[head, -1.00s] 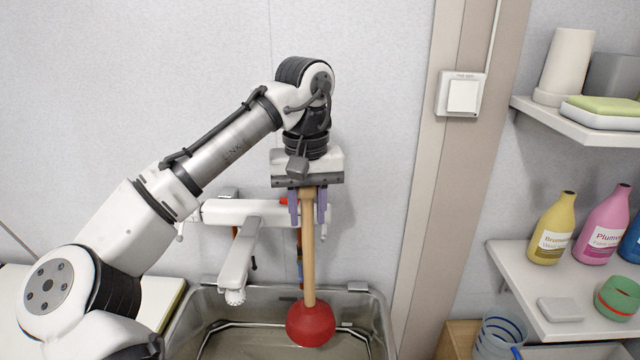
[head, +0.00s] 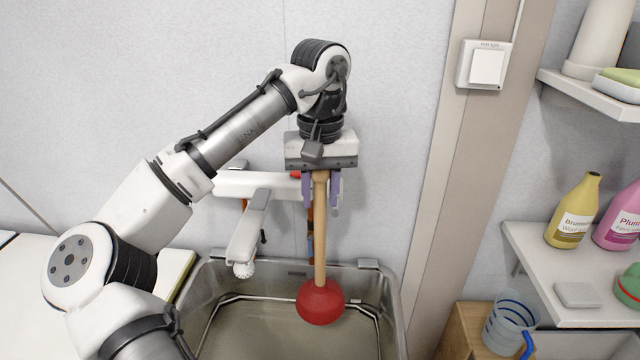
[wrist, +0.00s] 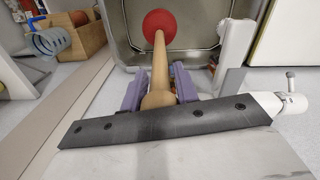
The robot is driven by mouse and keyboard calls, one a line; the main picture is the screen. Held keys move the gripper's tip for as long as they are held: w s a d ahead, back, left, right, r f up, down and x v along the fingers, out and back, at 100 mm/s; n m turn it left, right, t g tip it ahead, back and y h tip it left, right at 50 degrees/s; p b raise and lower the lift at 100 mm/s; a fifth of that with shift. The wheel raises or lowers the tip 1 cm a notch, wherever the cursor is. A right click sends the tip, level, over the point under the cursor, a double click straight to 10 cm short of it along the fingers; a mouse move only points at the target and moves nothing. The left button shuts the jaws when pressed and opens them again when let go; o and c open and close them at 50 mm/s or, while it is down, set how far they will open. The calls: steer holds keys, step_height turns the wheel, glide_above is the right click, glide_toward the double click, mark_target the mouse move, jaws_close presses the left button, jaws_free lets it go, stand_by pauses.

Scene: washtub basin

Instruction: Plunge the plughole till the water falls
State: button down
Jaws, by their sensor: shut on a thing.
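The plunger has a long wooden handle (head: 320,235) and a red rubber cup (head: 320,302). My gripper (head: 321,187) is shut on the upper handle, and the plunger hangs nearly upright with its cup down. In the wrist view the purple fingers (wrist: 158,92) stand either side of the handle, with the red cup (wrist: 160,24) beyond. The cup is over the right part of the metal washtub basin (head: 388,290); I cannot tell its height above the floor of the basin. The plughole is not visible, and the water surface is hard to make out.
A white tap (head: 250,230) reaches over the basin left of the plunger, close to my gripper. Shelves on the right hold a yellow bottle (head: 574,212) and a pink bottle (head: 618,215). A clear jug (head: 508,322) with blue bands stands right of the basin.

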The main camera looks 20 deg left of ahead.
mark_target(320, 293)
step_height(320, 293, down, 25)
steer(key=b, duration=1.1)
steer(key=shift+f, duration=0.3)
steer(key=shift+p, duration=1.05)
stand_by(0.8)
steer(key=shift+f, duration=0.25)
stand_by(0.5)
steer(key=shift+f, duration=0.45)
steer(key=shift+b, duration=0.3)
steer(key=shift+r, duration=0.1)
